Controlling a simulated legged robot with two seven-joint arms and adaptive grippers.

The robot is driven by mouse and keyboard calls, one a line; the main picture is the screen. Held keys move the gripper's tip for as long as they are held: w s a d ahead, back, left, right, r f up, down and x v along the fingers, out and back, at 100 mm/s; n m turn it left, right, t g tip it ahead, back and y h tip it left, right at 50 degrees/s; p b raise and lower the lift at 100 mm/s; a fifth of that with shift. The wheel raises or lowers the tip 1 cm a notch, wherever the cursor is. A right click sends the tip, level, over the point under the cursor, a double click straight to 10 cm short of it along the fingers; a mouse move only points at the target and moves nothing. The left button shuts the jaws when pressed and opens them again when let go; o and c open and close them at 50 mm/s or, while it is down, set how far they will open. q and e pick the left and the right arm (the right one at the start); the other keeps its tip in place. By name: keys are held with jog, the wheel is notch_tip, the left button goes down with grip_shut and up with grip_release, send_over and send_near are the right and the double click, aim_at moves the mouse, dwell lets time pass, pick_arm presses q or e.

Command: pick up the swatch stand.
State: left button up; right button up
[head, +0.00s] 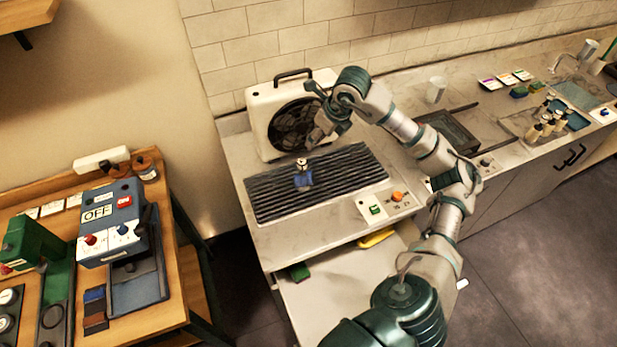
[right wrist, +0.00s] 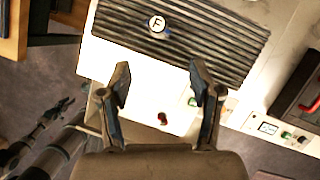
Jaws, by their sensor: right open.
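The swatch stand (head: 304,176) is a small piece with a pale round top and a blue swatch. It stands on a dark ridged panel (head: 345,182) on the counter. In the right wrist view its round top, marked F (right wrist: 157,23), shows near the upper edge, with a little blue beside it. My right gripper (head: 322,128) is above and behind the stand in the head view.
A boxy fan unit (head: 292,122) stands behind the ridged panel. A switch plate with an orange knob (head: 397,196) is at the panel's front right. A wooden bench with a machine marked OFF (head: 112,222) is at the left. Bottles and cards occupy the far right counter.

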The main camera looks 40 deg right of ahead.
send_near(303, 161)
jog(key=a, duration=0.1)
jog(key=f, duration=0.1)
jog(key=w+d+f, duration=0.1)
jog(key=f, duration=0.1)
jog(key=w+f+p, duration=0.1)
jog(key=f, duration=0.1)
jog(key=shift+d+f, duration=0.15)
jog(key=p+x, duration=0.1)
jog(key=x, duration=0.1)
jog(key=a+x, duration=0.1)
jog(key=x, duration=0.2)
jog(key=shift+w+a+p, duration=0.1)
jog(key=shift+p, duration=0.25)
jog(key=shift+w+a, duration=0.1)
jog(key=shift+a, duration=0.05)
jog(key=shift+d+f, duration=0.1)
jog(key=shift+d, duration=0.35)
jog(key=c, duration=1.1)
jog(key=shift+d, duration=0.1)
grip_shut()
